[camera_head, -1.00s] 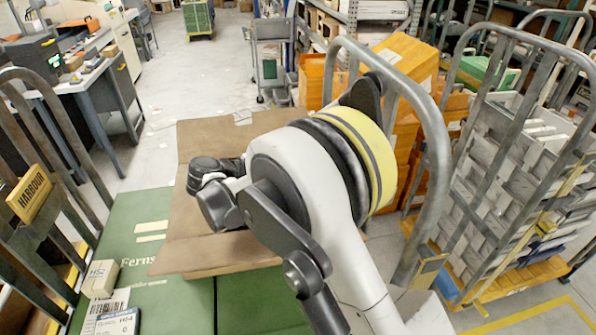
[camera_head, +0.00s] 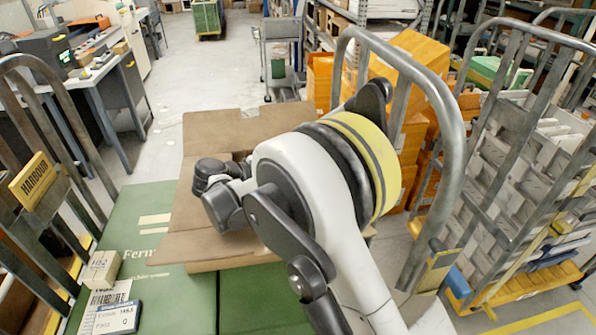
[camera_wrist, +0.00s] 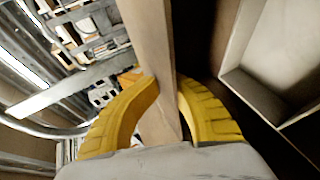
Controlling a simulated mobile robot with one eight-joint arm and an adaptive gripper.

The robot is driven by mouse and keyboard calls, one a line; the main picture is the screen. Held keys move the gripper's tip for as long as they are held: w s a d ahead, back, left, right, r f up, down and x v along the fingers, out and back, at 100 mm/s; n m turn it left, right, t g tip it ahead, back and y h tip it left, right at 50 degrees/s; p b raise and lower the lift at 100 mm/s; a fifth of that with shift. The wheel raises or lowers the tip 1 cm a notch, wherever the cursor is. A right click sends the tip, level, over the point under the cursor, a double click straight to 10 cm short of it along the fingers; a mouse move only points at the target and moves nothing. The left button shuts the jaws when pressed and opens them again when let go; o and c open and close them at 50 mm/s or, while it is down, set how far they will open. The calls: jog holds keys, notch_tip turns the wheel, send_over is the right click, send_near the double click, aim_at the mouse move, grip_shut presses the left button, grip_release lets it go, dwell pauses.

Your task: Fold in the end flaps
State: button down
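A brown cardboard carton with spread flaps (camera_head: 240,122) lies on the green surface in the head view. Its near flap (camera_head: 215,248) lies out toward me. My arm covers the carton's middle and right side, and my fingertips are hidden there. In the wrist view, my gripper (camera_wrist: 168,82) has its two yellow fingers on either side of a narrow cardboard flap (camera_wrist: 150,40). The fingertips curve in and appear to touch it on both sides. Dark space and a pale inner panel (camera_wrist: 255,95) show to its right. Which flap this is, I cannot tell.
A small box (camera_head: 100,268) and labelled cards (camera_head: 112,312) lie on the green surface (camera_head: 150,215) at left. Metal cage rails stand at left (camera_head: 35,100) and close at right (camera_head: 450,150). Orange crates (camera_head: 408,70) stand behind the right rail. Open floor lies beyond the carton.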

jog(key=shift+s+f, duration=0.1)
jog(key=shift+f, duration=0.15)
jog(key=c, duration=1.7)
grip_release()
jog(key=shift+o, duration=0.2)
jog(key=shift+a+r, duration=0.1)
jog(key=shift+r, duration=0.05)
jog(key=v, duration=1.1)
jog(key=shift+s+a+r, duration=0.15)
jog(key=shift+s+a, duration=0.05)
jog(key=shift+a, duration=0.1)
